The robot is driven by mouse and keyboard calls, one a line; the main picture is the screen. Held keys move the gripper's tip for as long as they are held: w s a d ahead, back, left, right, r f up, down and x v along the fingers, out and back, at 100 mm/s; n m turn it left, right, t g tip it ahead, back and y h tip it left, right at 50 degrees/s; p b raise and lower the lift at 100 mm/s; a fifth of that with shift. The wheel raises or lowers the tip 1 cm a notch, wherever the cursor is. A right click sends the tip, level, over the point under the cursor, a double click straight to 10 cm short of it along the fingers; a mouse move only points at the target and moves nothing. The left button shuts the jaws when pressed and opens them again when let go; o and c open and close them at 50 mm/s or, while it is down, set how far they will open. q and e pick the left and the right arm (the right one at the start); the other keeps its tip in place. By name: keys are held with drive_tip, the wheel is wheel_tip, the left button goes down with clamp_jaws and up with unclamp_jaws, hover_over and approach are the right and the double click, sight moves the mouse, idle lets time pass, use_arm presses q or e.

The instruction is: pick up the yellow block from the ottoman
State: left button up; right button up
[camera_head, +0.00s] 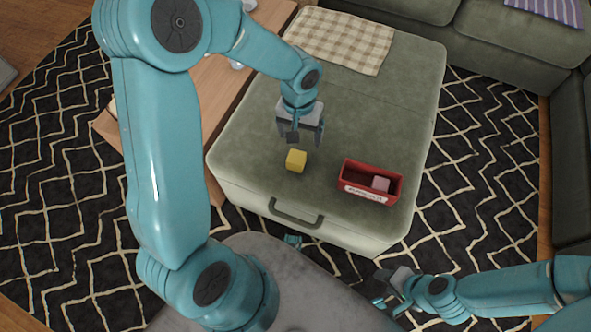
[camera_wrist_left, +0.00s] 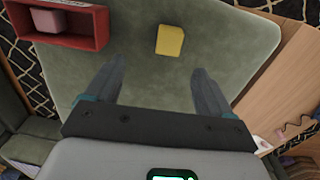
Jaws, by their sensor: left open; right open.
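The yellow block (camera_head: 296,160) sits on the green ottoman (camera_head: 240,165), near its front edge and left of a red bin. My left gripper (camera_head: 303,138) is open and empty above the ottoman, pointing down, just behind the block in the head view. In the left wrist view the block (camera_wrist_left: 170,41) lies ahead of the gap between the open fingers (camera_wrist_left: 157,85), apart from them. My right gripper (camera_head: 385,290) is at the lower right, in front of the ottoman and away from the block. It is open and seems empty.
The red bin (camera_head: 348,182) holds a pink block (camera_head: 380,184). A checkered cloth (camera_head: 340,40) lies at the ottoman's back. A wooden table (camera_head: 215,90) stands left, partly behind my left arm. A green sofa (camera_head: 480,40) is at the back right. The ottoman's middle is clear.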

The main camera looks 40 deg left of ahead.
use_arm(q)
drive_tip(key=a, duration=0.2)
drive_tip(key=b, duration=0.3)
hover_over(296, 159)
wheel_tip(296, 159, down, 10)
drive_tip(key=shift+r, duration=0.25)
wheel_tip(296, 159, down, 6)
drive_tip(key=shift+b, duration=0.65)
use_arm(e)
wheel_tip(296, 159, down, 5)
use_arm(q)
drive_tip(key=c, duration=1.1)
